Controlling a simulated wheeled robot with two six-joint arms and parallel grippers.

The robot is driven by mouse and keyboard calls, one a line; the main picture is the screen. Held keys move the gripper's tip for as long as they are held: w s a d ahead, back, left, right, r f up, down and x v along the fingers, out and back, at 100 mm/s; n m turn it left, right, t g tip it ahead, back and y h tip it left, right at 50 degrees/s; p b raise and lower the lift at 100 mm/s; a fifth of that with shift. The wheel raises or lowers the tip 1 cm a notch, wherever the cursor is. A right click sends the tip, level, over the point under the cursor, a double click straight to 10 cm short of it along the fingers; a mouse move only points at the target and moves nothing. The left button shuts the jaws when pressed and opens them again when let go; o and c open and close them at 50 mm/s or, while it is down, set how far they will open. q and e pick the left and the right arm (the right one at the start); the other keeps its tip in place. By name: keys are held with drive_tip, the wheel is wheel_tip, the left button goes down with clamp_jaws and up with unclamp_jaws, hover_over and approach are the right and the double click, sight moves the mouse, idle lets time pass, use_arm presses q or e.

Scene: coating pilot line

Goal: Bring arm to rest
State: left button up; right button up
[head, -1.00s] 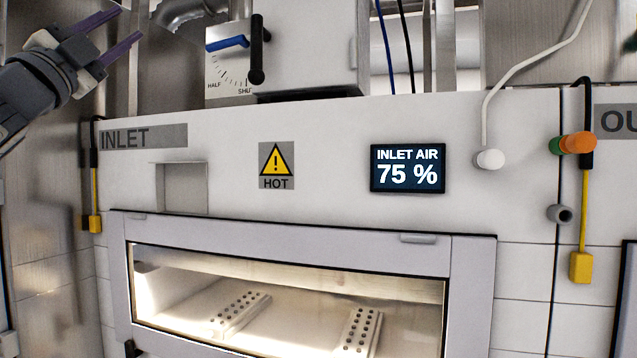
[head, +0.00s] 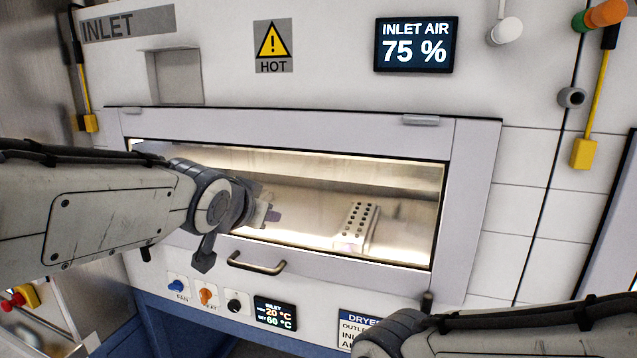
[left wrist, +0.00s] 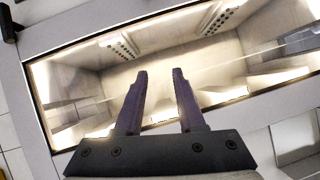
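My left arm comes in from the left in the head view, and its gripper (head: 268,212) is in front of the lit dryer window (head: 310,185). In the left wrist view the left gripper's two purple fingers (left wrist: 160,95) stand apart with nothing between them, and the window glass (left wrist: 205,75) is beyond them.
A door handle (head: 256,263) sits below the window, close to my left gripper. Below it are several knobs (head: 206,296) and a small temperature display (head: 275,313). The inlet air display (head: 416,44) reads 75 %. A red button (head: 14,301) is at far left.

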use_arm(q)
drive_tip(key=s+d+f+m+g+b, duration=0.1)
drive_tip(key=s+d+f+g, duration=0.2)
drive_tip(key=s+f, duration=0.45)
drive_tip(key=s+d+f+g, duration=0.3)
drive_tip(key=s+f, duration=0.3)
drive_tip(key=f, duration=0.2)
drive_tip(key=s+f+g, duration=0.3)
drive_tip(key=s+f, duration=0.1)
drive_tip(key=s, duration=0.4)
drive_tip(key=s+a+f+m+g, duration=0.1)
drive_tip(key=s+f, duration=0.3)
drive_tip(key=s, duration=0.4)
drive_tip(key=shift+g+y+b, duration=0.35)
drive_tip(key=shift+g+y, duration=0.05)
drive_tip(key=shift+g, duration=0.5)
